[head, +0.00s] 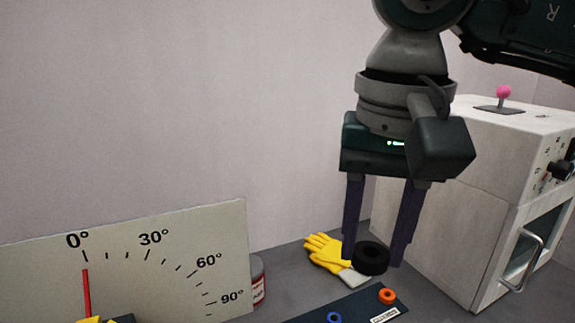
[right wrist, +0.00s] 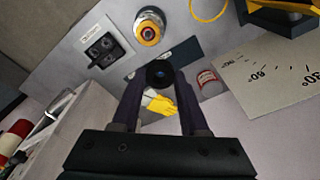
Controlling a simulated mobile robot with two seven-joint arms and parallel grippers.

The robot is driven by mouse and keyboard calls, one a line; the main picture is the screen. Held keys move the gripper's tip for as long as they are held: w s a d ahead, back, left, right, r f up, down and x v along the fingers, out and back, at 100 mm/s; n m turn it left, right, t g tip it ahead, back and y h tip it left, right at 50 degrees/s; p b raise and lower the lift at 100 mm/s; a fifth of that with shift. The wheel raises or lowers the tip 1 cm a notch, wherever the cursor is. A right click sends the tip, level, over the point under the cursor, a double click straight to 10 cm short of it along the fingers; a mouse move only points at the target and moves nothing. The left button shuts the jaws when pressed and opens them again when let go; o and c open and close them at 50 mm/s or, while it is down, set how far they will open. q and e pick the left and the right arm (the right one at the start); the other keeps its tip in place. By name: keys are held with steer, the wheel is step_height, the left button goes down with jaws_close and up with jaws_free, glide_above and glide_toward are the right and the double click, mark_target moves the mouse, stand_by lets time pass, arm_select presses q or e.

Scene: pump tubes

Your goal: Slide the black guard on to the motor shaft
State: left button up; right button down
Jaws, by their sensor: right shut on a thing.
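The black guard (head: 371,258) is a thick black ring. My right gripper (head: 374,264) is shut on it and holds it between its two long fingertips, in front of the yellow gloves. In the right wrist view the guard (right wrist: 160,74) sits between the fingertips with its dark hole facing the camera. A round grey fitting with a yellow ring and a red centre (right wrist: 149,27) lies beyond the guard, apart from it; I cannot tell whether it is the motor shaft. No motor shaft is clear in the head view. My left gripper is not in view.
Yellow gloves (head: 328,255) lie on the grey bench. A dark mat (head: 352,310) holds an orange ring (head: 387,296) and a blue ring (head: 334,318). A white cabinet (head: 440,190) stands right, an angle-scale board (head: 150,270) left, with a can (head: 258,282) beside it.

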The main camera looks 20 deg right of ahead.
steer(key=f+m, duration=0.1)
steer(key=f, duration=0.2)
steer(key=d+f+m, duration=0.1)
steer(key=f+m, duration=0.1)
steer(key=f, duration=0.1)
steer(key=s+d+f+m, duration=0.1)
steer(key=f, duration=0.2)
steer(key=shift+d+f+h+b, duration=0.2)
steer(key=shift+f+h+b, duration=0.15)
steer(key=shift+h+b, duration=0.05)
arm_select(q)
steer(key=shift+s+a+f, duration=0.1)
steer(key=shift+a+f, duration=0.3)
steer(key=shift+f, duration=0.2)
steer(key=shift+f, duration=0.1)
arm_select(e)
steer(key=shift+b, duration=0.3)
step_height(320, 180, down, 6)
steer(key=b, duration=0.5)
steer(key=shift+r, duration=0.1)
arm_select(q)
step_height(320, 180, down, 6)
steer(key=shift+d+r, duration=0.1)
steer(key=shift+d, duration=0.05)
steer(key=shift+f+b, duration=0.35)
steer(key=shift+b, duration=0.25)
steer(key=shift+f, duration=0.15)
